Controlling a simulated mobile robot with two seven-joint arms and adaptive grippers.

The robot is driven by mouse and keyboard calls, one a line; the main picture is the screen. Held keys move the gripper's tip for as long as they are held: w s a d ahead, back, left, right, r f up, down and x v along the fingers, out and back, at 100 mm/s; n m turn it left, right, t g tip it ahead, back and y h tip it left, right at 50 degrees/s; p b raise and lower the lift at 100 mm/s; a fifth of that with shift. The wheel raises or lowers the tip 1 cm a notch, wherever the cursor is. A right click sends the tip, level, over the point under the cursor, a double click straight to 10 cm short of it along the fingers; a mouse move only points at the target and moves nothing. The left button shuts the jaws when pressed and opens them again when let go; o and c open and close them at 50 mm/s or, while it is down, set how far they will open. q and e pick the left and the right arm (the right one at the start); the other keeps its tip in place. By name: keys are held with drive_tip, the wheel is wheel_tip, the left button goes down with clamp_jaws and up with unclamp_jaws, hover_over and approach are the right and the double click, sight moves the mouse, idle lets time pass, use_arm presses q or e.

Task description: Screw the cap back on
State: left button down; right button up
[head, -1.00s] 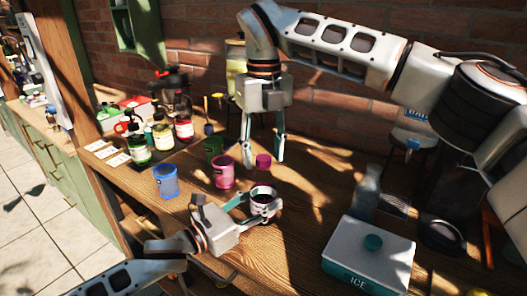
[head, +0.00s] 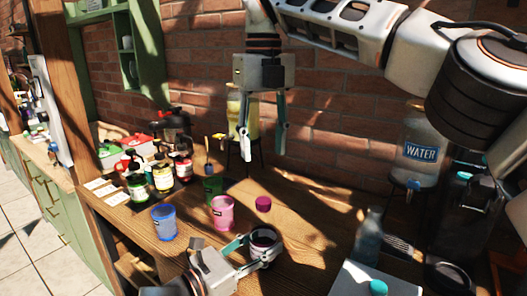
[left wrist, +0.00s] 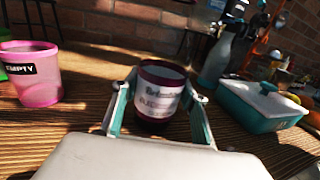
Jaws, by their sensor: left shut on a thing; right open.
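The purple cap (head: 263,204) appears to lie on the wooden table, behind the jar and right of the pink cup. The dark maroon jar (head: 264,240) stands uncapped, its mouth upward. My left gripper (head: 262,252) is shut around its sides. In the left wrist view the jar (left wrist: 160,95) sits between the fingers and shows a pale label that is too blurred to read. My right gripper (head: 264,150) is open and empty, pointing down, well above the cap.
A pink cup (head: 222,213) marked EMPTY, a blue cup (head: 165,222) and a green cup (head: 213,187) stand left of the cap. A bottle (head: 368,235) and the ice box (head: 350,281) are at right. Several sauce bottles stand back left. The table right of the cap is clear.

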use_arm(q)
drive_tip(key=c, duration=1.1)
unclamp_jaws()
drive_tip(key=shift+s+a, duration=0.1)
drive_tip(key=shift+a, duration=0.05)
drive_tip(key=v, duration=1.1)
drive_tip(key=shift+s+a, duration=0.25)
drive_tip(key=shift+s, duration=0.05)
